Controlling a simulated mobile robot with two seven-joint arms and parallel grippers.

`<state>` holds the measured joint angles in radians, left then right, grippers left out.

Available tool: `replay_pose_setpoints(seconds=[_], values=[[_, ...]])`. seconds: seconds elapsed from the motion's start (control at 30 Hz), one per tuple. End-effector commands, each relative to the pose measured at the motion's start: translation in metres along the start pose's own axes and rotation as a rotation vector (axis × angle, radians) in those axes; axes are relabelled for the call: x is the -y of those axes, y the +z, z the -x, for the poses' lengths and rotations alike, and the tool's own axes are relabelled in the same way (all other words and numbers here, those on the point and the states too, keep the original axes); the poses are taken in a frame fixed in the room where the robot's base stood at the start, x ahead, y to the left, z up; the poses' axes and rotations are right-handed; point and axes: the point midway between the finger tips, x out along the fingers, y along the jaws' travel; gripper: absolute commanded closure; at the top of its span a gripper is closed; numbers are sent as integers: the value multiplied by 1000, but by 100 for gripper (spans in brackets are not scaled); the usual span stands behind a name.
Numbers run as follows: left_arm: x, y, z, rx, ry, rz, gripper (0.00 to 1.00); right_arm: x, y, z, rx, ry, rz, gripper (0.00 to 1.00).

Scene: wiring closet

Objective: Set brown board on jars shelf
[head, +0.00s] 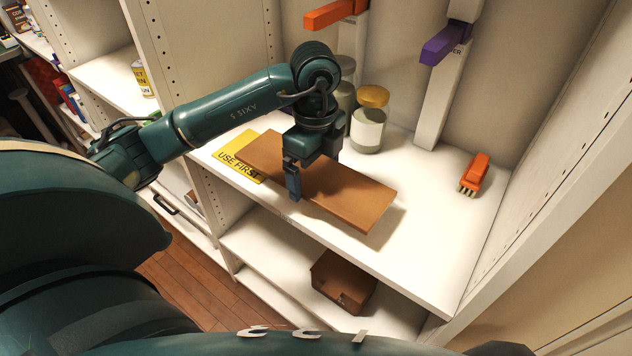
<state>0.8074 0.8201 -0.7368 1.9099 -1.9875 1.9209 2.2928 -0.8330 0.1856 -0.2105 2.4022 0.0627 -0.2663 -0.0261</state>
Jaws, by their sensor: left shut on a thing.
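The brown board (345,195) is a flat wooden rectangle over the white shelf (440,236). A shadow shows along its right side; I cannot tell whether it touches the shelf. My left gripper (293,190) comes down on the board's front long edge and is shut on it. The gripper hides part of the board's middle. Two jars stand at the back of this shelf: one with a gold lid (369,118) and a grey one (345,100) partly behind my arm. My right gripper is not in view.
A yellow "USE FIRST" sign (232,158) lies at the shelf's left, partly under the board. An orange brush (474,174) lies at the right. Orange (333,13) and purple (447,43) handles jut out above. A brown box (343,281) sits on the lower shelf.

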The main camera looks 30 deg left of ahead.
Motion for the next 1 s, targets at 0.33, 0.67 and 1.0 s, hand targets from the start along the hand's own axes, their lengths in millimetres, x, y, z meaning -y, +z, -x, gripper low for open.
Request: replay_pose_setpoints(seconds=[0.33, 0.67, 1.0], values=[[0, 0, -38, 0, -1, 2, 37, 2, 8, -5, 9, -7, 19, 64], [0, 0, -41, 0, -2, 1, 37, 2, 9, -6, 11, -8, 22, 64], [0, 0, -40, 0, -1, 1, 0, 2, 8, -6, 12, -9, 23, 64]])
